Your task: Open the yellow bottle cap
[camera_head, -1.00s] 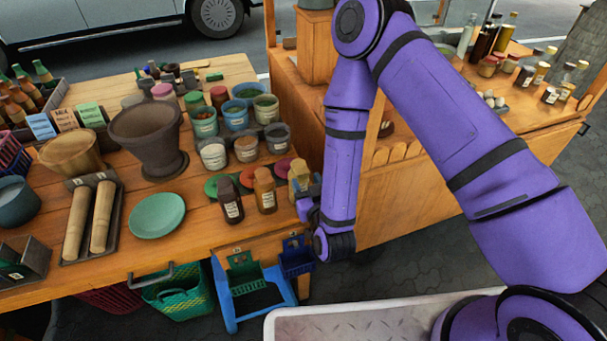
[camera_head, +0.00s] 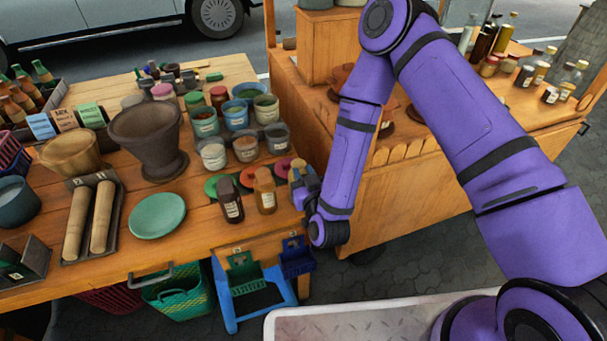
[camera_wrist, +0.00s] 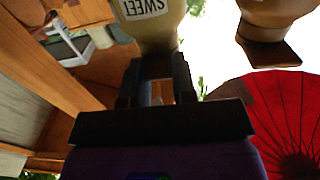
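The yellow bottle (camera_head: 296,171) stands at the right end of a row of bottles, near the table's right edge. My gripper (camera_head: 302,187) is right at it, on its right side, and hides part of it. In the wrist view the bottle (camera_wrist: 155,22) appears upside down, with a white "SWEET" label. Both dark fingers (camera_wrist: 157,78) are at its narrow yellowish end, with a gap between them. The fingertips overlap that end, so I cannot tell whether they grip it or only stand around it. The cap itself is mostly hidden.
A brown bottle (camera_head: 264,192) and a dark bottle (camera_head: 230,202) stand close to the left. Cups (camera_head: 245,148) crowd behind them. A clay mortar (camera_head: 148,138) and a green plate (camera_head: 157,215) are farther left. A wooden cabinet (camera_head: 400,190) stands to the right.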

